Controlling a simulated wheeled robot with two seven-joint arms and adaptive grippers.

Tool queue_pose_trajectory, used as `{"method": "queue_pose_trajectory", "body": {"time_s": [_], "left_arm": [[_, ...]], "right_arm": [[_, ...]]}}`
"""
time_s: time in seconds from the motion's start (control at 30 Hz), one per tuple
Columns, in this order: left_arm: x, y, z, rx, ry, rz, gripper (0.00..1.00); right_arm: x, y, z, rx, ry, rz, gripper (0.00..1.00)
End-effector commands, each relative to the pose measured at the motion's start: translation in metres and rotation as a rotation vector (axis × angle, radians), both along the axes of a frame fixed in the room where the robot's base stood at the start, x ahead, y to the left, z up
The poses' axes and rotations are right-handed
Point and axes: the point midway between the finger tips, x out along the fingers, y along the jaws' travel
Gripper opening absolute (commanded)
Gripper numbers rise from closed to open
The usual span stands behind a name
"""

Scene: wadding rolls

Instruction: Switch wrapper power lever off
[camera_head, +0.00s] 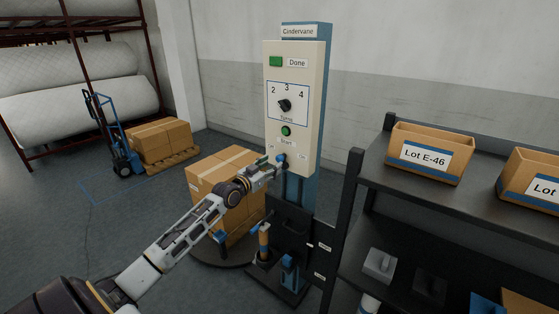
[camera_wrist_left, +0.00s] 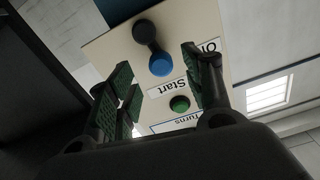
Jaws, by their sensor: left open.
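The wrapper's pale control panel (camera_head: 293,105) stands on a blue column labelled Cindervane. Its power lever (camera_head: 281,160) sits low on the panel, below the Start button, and is partly covered by my gripper. In the left wrist view the lever has a dark pivot and a blue round knob (camera_wrist_left: 161,64), with the knob on the Start side of the pivot. My left gripper (camera_head: 274,164) is open at the lever; its green-padded fingers (camera_wrist_left: 163,82) stand apart, with the knob seen between and beyond their tips. Contact cannot be told. A label beginning with "O" is partly hidden by one finger.
A green Start button (camera_head: 286,131), a Turns dial (camera_head: 285,105) and a green Done lamp (camera_head: 275,61) are above the lever. A taped carton (camera_head: 222,172) stands close behind my left arm. A dark shelf (camera_head: 440,195) with lot bins is at the right.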

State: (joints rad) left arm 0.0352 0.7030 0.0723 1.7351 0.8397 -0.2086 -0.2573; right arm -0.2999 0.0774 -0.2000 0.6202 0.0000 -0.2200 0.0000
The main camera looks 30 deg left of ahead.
Motion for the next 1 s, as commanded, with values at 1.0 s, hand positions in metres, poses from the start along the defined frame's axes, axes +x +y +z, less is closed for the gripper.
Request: {"method": "queue_pose_trajectory", "body": {"time_s": [1.0], "left_arm": [[0.059, -0.005, 0.000, -0.001, -0.001, 0.000, 0.51]], "right_arm": [[0.000, -0.004, 0.006, -0.004, 0.000, 0.001, 1.00]]}}
